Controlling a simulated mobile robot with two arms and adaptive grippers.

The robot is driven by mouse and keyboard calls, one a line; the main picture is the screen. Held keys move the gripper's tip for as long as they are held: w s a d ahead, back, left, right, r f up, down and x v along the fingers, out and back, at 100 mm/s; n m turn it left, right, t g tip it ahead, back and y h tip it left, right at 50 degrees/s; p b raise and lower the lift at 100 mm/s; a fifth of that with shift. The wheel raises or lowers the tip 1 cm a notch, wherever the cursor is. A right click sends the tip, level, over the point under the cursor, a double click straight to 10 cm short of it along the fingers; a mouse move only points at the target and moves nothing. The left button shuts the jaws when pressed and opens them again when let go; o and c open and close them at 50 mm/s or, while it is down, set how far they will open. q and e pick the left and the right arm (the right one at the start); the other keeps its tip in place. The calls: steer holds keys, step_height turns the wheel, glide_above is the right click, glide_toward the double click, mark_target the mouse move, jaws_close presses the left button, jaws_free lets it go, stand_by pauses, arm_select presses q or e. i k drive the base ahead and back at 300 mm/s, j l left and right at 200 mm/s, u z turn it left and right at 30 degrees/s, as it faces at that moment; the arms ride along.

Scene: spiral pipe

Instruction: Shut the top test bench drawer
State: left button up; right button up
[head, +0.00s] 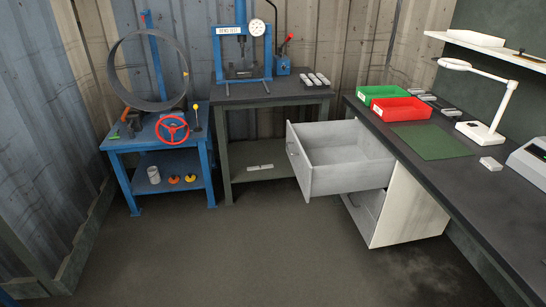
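The top drawer (338,160) of the white cabinet (405,210) is pulled far out under the right-hand bench. Its light grey front faces left and has a handle (292,147). The inside of the drawer looks empty. A lower drawer (362,212) shows beneath it, partly hidden by the top drawer; I cannot tell whether it is fully shut. Neither of my grippers is in view.
The dark test bench (445,165) holds green (382,94) and red (401,109) bins, a green mat (432,142) and a white lamp (490,100). A press table (262,93) and a blue table (150,146) stand behind. The floor (240,250) in front is clear.

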mark_target(330, 158)
steer(key=i+z, duration=0.2)
steer(key=z, duration=0.25)
steer(key=i+j+z, duration=0.15)
steer(key=z, duration=0.25)
